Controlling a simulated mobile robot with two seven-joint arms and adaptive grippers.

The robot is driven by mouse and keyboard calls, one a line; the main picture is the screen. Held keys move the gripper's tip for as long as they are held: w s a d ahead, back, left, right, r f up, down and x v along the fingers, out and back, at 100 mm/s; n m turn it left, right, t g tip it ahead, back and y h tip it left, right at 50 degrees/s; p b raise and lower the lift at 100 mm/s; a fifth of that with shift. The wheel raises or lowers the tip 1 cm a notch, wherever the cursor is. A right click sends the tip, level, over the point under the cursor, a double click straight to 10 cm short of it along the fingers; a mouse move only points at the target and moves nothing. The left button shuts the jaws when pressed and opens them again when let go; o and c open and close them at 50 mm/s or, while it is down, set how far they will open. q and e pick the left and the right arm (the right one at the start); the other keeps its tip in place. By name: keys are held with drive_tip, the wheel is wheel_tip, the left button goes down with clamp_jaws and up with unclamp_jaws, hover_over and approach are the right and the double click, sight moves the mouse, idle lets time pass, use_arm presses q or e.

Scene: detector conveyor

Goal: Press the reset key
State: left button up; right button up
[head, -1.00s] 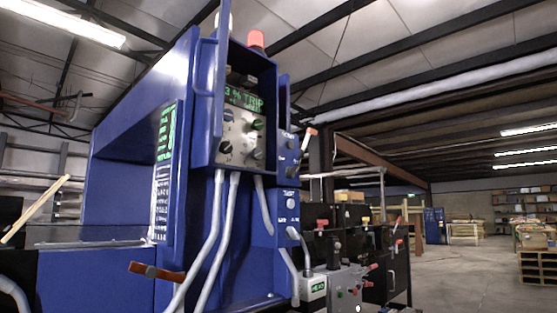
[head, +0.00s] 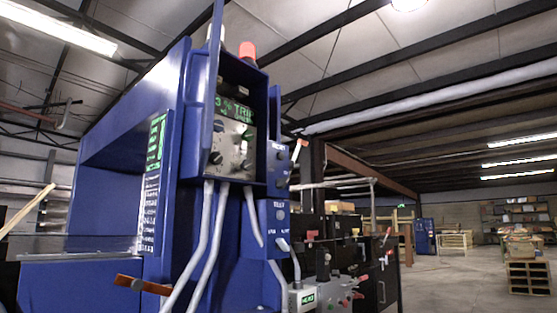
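The blue detector machine (head: 110,215) stands at left centre in the head view. Its control box holds a green-lit display (head: 234,108) reading something like "3 % TRIP", above a grey panel (head: 232,140) with dark knobs. A small blue box (head: 279,165) on the right side has a faint label and a small dark knob or key; I cannot read the label surely. Below it is another blue box (head: 273,222) with a round pale button. I cannot tell which control is the reset key. Neither of my grippers is in view.
An orange-handled lever (head: 143,285) juts out at lower left. Grey conduits (head: 205,245) run down the front. A grey box with knobs (head: 333,293) and dark cabinets (head: 375,275) stand to the right. Open floor (head: 450,285) lies further right, with pallets (head: 530,275) behind.

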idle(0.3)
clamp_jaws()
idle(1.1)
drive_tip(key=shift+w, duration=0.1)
